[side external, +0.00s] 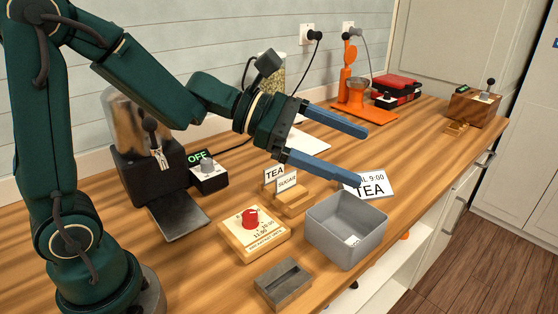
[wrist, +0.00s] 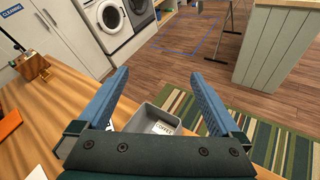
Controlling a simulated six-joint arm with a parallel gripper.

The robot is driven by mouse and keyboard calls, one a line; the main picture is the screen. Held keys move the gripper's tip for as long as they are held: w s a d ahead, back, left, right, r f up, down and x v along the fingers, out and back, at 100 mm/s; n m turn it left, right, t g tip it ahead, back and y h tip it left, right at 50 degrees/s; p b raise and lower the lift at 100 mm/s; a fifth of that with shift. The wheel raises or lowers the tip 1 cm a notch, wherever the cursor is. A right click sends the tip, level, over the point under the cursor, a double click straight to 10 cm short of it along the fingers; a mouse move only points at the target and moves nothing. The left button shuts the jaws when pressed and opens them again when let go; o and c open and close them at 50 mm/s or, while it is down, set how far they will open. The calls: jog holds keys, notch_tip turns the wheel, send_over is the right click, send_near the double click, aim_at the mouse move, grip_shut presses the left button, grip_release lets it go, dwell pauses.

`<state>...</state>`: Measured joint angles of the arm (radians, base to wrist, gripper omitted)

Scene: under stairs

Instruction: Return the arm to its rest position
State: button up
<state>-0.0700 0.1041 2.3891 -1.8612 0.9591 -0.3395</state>
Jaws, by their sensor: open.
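My dark green arm reaches over the wooden counter (side external: 420,135) from the left in the side view. My gripper (side external: 364,158) has two blue fingers spread wide apart with nothing between them. It is held above the counter, higher than the grey open bin (side external: 357,207), and points to the right. In the wrist view my gripper (wrist: 160,85) also shows its two blue fingers apart. Below and between them is the grey bin (wrist: 146,116), with a small card reading COFFEE (wrist: 163,128) inside it.
Near the bin are a timer board with a red knob (side external: 251,218), a grey slotted block (side external: 284,283), TEA and SUGAR cards in a wooden holder (side external: 293,201), and a TEA sign (side external: 370,185). An OFF switch box (side external: 208,175) and orange stand (side external: 365,110) sit further back.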

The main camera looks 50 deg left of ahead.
jog(key=s+d+r+m+g+y, duration=0.1)
jog(key=s+d+m+g+y, duration=0.2)
jog(key=s+m, duration=0.9)
jog(key=s+a+f+m+y, duration=0.3)
jog(key=a+m+y, duration=0.1)
jog(key=a+m, duration=0.1)
jog(key=s+a+f+m+y, duration=0.3)
jog(key=a+m+y, duration=0.1)
jog(key=a, duration=0.3)
jog(key=shift+a+f+m, duration=0.15)
jog(key=shift+f+m, duration=0.2)
jog(key=shift+m, duration=0.15)
